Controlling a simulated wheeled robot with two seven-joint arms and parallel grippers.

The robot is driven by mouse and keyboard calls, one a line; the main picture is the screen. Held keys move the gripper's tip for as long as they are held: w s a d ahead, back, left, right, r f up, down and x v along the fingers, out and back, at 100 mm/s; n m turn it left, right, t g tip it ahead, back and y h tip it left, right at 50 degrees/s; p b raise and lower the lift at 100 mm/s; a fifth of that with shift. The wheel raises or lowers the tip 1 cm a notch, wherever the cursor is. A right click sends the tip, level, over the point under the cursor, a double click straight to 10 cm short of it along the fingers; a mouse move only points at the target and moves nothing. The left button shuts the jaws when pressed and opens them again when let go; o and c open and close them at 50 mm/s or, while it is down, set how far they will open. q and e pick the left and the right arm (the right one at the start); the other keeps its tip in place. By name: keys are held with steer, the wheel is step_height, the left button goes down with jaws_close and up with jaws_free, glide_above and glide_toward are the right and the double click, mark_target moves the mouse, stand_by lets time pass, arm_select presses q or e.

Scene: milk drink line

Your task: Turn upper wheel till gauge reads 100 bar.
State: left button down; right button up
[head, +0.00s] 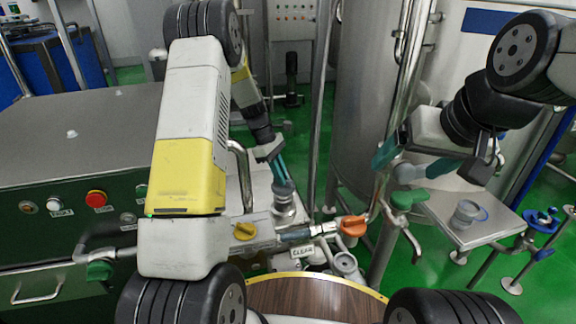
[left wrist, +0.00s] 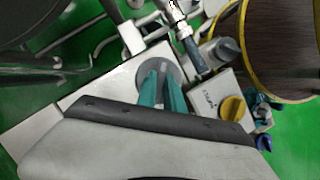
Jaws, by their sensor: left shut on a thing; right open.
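My left gripper (head: 282,182) points down with its teal fingers close together on a grey round piece (head: 286,207) on a pale metal top. In the left wrist view its fingers (left wrist: 162,88) stand over the same grey disc (left wrist: 143,76); I cannot tell whether this is a wheel, knob or cap. My right gripper (head: 412,163) is open and empty, its teal fingers wide apart in front of the steel tank. Two blue handwheels (head: 541,219) are at the far right, away from both grippers. I cannot make out a gauge or a reading.
An orange-handled valve (head: 352,225) and a yellow knob (head: 244,231) are close to the left gripper. A grey cup (head: 467,213) stands on a small metal table (head: 482,232) at right. A steel tank (head: 360,110) rises behind; a dark control cabinet (head: 65,175) fills the left.

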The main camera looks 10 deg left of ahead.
mark_target(274, 181)
arm_select(q)
steer(key=shift+m, duration=0.4)
steer(key=c, duration=1.5)
jaws_free()
steer(key=shift+o, duration=0.2)
steer(key=v, duration=0.6)
steer(key=shift+w+a+r, duration=0.1)
steer(key=shift+w+r, duration=0.1)
steer(key=shift+r, duration=0.15)
steer(key=shift+a+r, duration=0.2)
steer(key=shift+r, duration=0.3)
